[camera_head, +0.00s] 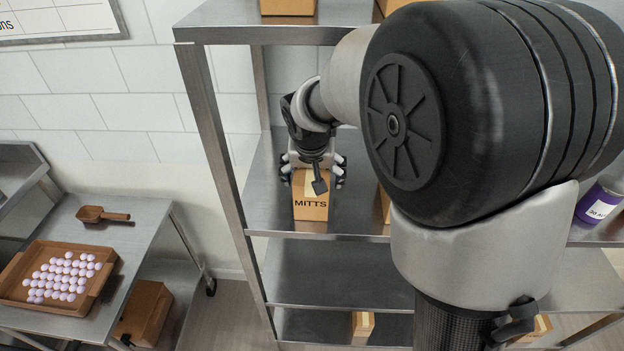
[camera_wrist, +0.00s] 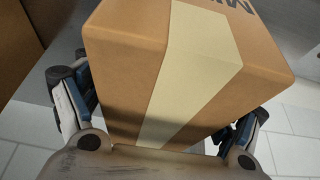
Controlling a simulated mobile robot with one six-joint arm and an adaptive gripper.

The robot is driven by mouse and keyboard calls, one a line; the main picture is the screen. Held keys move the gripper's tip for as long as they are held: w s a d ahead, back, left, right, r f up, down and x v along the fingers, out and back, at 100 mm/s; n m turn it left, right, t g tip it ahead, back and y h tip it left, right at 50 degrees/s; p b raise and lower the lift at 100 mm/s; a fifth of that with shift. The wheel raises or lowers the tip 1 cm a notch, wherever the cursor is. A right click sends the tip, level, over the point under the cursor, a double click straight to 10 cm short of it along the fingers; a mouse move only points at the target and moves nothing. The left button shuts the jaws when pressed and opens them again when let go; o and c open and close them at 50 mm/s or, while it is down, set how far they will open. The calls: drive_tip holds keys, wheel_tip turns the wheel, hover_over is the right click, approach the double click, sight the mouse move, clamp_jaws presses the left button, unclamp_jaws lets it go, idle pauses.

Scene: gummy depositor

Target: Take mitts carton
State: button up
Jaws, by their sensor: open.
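The mitts carton (camera_head: 311,206) is a small brown box lettered MITTS, standing on a metal shelf near its front edge. My gripper (camera_head: 314,174) is at the carton, with one finger on each side of it. In the wrist view the carton (camera_wrist: 130,75) fills the middle, with a pale tape strip over it. The open fingers (camera_wrist: 155,130) flank it left and right. I cannot tell whether the finger pads touch the carton. My arm hides much of the shelf to the right.
The steel shelf rack (camera_head: 345,228) has a post (camera_head: 222,165) left of the carton. Another brown carton (camera_head: 385,204) is partly hidden to the right. A purple-labelled container (camera_head: 598,203) stands far right. At left, a table (camera_head: 140,235) bears a tray (camera_head: 88,298) of pale gummies and a scoop (camera_head: 92,214).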

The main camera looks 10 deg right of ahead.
drive_tip(key=shift+f+b, duration=0.25)
drive_tip(key=shift+b, duration=0.05)
drive_tip(key=shift+c, duration=0.3)
drive_tip(key=shift+s, duration=0.1)
drive_tip(key=c, duration=1)
drive_tip(key=shift+c, duration=0.2)
drive_tip(key=shift+r, duration=0.1)
wheel_tip(320, 180, up, 4)
drive_tip(key=shift+f+p, duration=0.1)
drive_tip(key=shift+p, duration=0.85)
drive_tip(key=c, duration=0.4)
drive_tip(key=s+a, duration=0.2)
drive_tip(key=s, duration=0.3)
drive_tip(key=s+a, duration=0.1)
drive_tip(key=s, duration=0.5)
drive_tip(key=s+a, duration=0.2)
drive_tip(key=s, duration=0.4)
drive_tip(key=shift+a, duration=0.3)
drive_tip(key=shift+c, duration=0.3)
